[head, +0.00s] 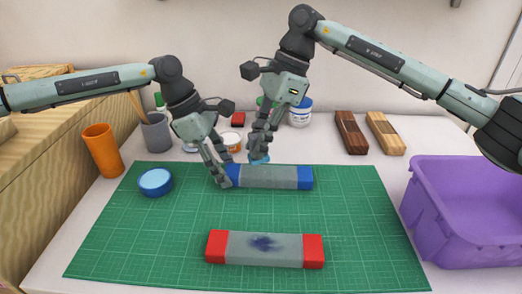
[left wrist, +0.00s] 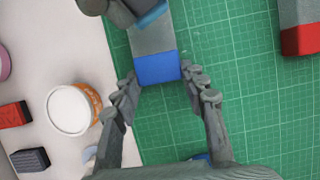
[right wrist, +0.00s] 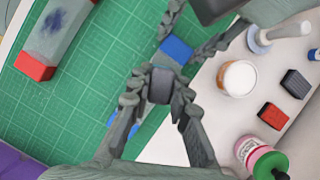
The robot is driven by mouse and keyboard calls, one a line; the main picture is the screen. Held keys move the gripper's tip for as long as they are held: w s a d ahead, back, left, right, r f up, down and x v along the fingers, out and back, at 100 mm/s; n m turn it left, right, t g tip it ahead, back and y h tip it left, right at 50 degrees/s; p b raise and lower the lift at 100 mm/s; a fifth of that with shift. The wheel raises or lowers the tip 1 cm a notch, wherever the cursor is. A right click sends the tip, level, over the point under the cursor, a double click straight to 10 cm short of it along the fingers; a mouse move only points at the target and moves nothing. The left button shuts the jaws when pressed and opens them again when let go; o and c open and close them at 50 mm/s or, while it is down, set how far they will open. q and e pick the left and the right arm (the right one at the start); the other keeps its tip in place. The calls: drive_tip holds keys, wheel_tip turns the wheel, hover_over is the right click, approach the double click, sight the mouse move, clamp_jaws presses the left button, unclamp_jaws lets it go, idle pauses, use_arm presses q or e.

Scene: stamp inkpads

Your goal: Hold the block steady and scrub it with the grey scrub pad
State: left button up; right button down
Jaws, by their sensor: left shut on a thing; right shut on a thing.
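A grey block with blue ends (head: 268,177) lies on the green mat. My left gripper (head: 226,175) is shut on its left blue end, and the fingers flank that end (left wrist: 157,70) in the left wrist view. My right gripper (head: 260,152) is shut on the small scrub pad, whose light blue edge (head: 260,160) shows at the block's back side. In the right wrist view the pad's grey top (right wrist: 160,86) sits between the fingertips. Whether the pad touches the block is hard to tell. A second grey block with red ends (head: 265,249) lies nearer, with a dark blue stain.
A purple bin (head: 465,215) stands at right. An orange cup (head: 102,150), a grey cup (head: 157,132) and jars stand behind. Two wooden pieces (head: 351,133) lie at back right.

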drive_tip(key=shift+r, duration=2.5)
use_arm(q)
drive_tip(key=o, duration=1.5)
drive_tip(key=shift+r, duration=0.1)
drive_tip(key=v, duration=1.1)
drive_tip(key=shift+a+r, duration=0.15)
drive_tip(key=shift+r, duration=0.25)
